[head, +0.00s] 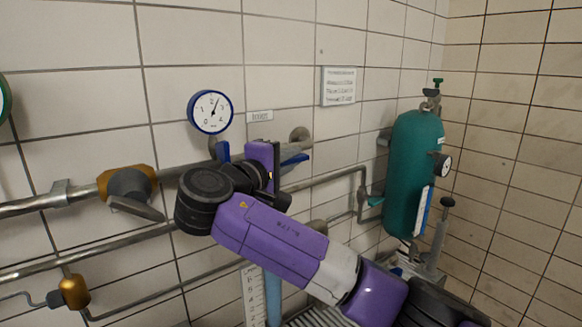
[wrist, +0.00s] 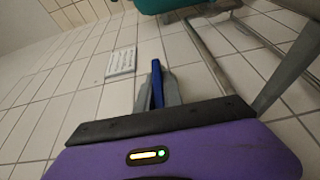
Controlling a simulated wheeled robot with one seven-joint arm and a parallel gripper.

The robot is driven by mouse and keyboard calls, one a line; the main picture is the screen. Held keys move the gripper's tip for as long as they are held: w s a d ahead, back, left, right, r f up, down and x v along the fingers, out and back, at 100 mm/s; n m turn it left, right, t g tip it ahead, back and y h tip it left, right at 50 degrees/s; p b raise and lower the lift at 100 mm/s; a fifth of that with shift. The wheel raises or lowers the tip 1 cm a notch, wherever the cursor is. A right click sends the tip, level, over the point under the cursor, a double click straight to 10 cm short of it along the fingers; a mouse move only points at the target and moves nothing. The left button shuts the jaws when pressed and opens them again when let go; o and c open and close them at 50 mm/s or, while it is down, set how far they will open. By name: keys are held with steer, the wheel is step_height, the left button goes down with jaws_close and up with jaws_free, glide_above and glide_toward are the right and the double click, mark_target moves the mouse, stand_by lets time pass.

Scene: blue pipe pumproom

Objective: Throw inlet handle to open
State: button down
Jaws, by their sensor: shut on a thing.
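The blue inlet handle (head: 294,160) sticks out past my gripper along the wall pipe, just right of the round gauge. My gripper (head: 288,151) is at the handle, its purple body hiding the valve and the handle's base. In the wrist view the handle (wrist: 157,84) stands between the two grey fingers of my gripper (wrist: 158,92), which are shut on it.
A blue-rimmed gauge (head: 210,112) sits left above my gripper. A brass valve with a grey lever (head: 130,186) is at left. A teal gas cylinder (head: 414,175) stands in the right corner. A white sign (head: 338,86) hangs on the wall. Pipes run close below my arm.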

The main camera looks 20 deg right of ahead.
steer(key=shift+a, duration=0.1)
stand_by(0.3)
steer(key=c, duration=1.5)
jaws_free()
steer(key=shift+f+b+v, duration=0.1)
steer(key=shift+b+v, duration=0.45)
steer(key=shift+v, duration=1.4)
steer(key=shift+f+b+v, duration=0.15)
steer(key=shift+b+v, duration=0.4)
steer(key=shift+v, duration=1.35)
steer(key=shift+s, duration=0.1)
